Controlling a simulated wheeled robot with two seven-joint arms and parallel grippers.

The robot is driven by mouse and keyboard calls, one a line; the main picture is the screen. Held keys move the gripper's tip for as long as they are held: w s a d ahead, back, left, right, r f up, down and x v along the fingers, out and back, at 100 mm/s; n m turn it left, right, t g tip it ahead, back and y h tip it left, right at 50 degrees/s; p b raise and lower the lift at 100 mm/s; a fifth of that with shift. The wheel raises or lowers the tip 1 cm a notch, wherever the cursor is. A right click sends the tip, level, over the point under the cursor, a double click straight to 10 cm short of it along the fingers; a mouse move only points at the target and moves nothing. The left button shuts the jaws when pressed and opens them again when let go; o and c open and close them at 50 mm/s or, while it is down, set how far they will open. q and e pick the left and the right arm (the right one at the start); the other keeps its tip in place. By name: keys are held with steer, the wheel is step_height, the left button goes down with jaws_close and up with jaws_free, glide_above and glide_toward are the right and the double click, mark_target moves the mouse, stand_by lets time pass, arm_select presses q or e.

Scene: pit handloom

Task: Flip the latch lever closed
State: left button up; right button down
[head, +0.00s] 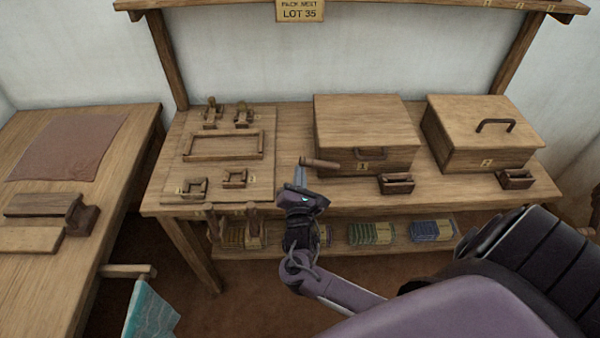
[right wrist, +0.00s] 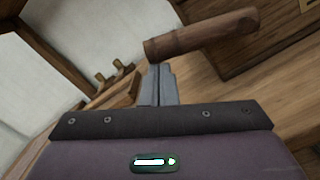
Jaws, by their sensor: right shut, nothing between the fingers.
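A wooden lever with a rounded handle (head: 320,163) sticks out to the left in front of the left chest (head: 340,115). It is also large in the right wrist view (right wrist: 205,33). My right gripper (head: 299,174) is just left of the lever's free end, with its fingers shut and empty. In the right wrist view the shut fingertips (right wrist: 158,68) appear just below the handle's end; I cannot tell whether they touch it. The lever's pivot is not clear. My left gripper is not in view.
A right chest (head: 470,150) stands beside the left one. Small wooden brackets (head: 396,183) sit at the bench front. A board with a frame (head: 222,145) and blocks lies left. A shelf below holds colored bundles (head: 371,233). A side table (head: 80,125) is at far left.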

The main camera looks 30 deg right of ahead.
mark_target(305, 162)
steer(key=r+m+p, duration=0.1)
steer(key=m+p, duration=0.1)
steer(key=r+m+p, duration=0.1)
steer(key=r+m, duration=0.1)
steer(key=d+r+m+p, duration=0.1)
steer(key=r+m+p, duration=0.1)
steer(key=shift+s+g+p, duration=0.3)
steer(key=shift+s+p, duration=0.05)
steer(key=shift+s+d+r+m+p, duration=0.25)
steer(key=shift+d+r+m+p, duration=0.2)
steer(key=shift+m+p, duration=0.35)
steer(key=shift+s+d+r+m+p, duration=0.45)
steer(key=shift+d+m+p, duration=0.25)
steer(key=shift+m, duration=0.25)
steer(key=shift+s+d+r+m+p, duration=0.4)
steer(key=shift+d+m+p, duration=0.2)
steer(key=shift+m+p, duration=0.3)
steer(key=shift+s+d+r+m+p, duration=0.35)
steer(key=shift+d+r+m+p, duration=0.25)
steer(key=shift+m, duration=0.45)
steer(key=shift+d+f, duration=0.1)
steer(key=shift+s+f, duration=0.1)
